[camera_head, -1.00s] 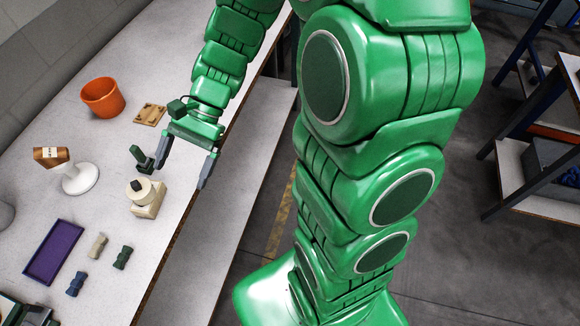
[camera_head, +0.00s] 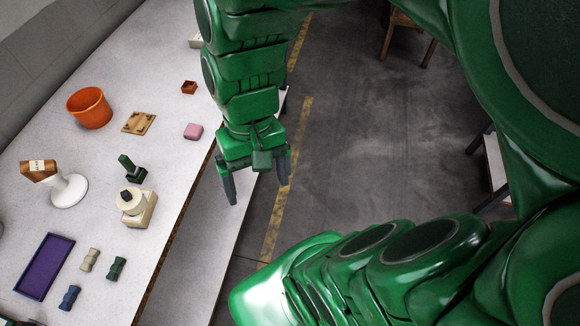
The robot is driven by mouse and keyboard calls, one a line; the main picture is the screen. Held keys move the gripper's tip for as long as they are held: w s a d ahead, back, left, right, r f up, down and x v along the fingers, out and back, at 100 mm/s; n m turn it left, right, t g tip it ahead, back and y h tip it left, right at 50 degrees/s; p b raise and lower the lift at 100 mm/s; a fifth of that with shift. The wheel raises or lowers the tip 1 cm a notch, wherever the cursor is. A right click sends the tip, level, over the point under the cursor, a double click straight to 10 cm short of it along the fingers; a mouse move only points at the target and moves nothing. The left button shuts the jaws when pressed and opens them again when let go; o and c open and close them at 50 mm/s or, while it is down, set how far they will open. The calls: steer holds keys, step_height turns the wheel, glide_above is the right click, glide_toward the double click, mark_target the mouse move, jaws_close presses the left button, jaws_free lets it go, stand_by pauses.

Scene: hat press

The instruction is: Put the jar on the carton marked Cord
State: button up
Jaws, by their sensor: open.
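My gripper (camera_head: 258,182) is open and empty, pointing down past the table's right edge. It is to the right of the cream objects and apart from them. A round cream piece with a dark top (camera_head: 130,201), possibly the jar, sits on or against a pale cream block (camera_head: 146,212); I cannot tell which. No marking shows on that block. I cannot tell which thing is the carton marked Cord.
A dark green upright piece (camera_head: 130,168) stands just behind the cream objects. A purple tray (camera_head: 45,266) and several small shaped pieces (camera_head: 90,259) lie in front.

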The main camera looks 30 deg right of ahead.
steer(key=shift+n+t+h, duration=0.5)
steer(key=shift+h, duration=0.3)
steer(key=shift+s+d+r, duration=0.3)
steer(key=shift+s+d, duration=0.05)
steer(key=shift+d, duration=0.25)
steer(key=shift+s+d+r, duration=0.25)
steer(key=shift+s+d, duration=0.1)
steer(key=shift+d, duration=0.25)
steer(key=shift+s+d+r, duration=0.3)
steer(key=shift+s+d, duration=0.05)
steer(key=shift+d, duration=0.25)
